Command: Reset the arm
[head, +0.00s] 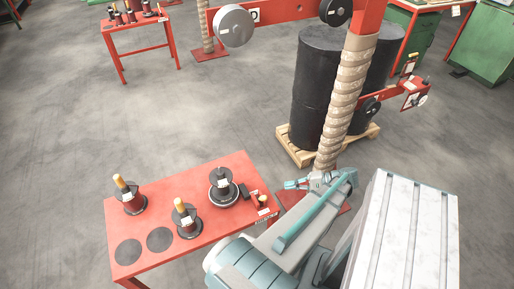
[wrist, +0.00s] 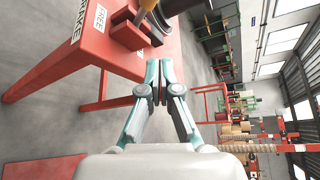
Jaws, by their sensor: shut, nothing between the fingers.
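My gripper (head: 305,182) sits just off the right side of the red table in the head view, in front of the wrapped tan column. It is shut and empty. In the wrist view my gripper (wrist: 160,82) shows its two teal and grey fingers with the tips together. My fingertips appear apart from everything.
The tan column (head: 346,100) on a red base stands close behind my gripper. Black drums (head: 320,85) stand on a wooden pallet (head: 296,153) behind it. A second red table (head: 137,41) is at the back left. Open grey floor lies between the tables.

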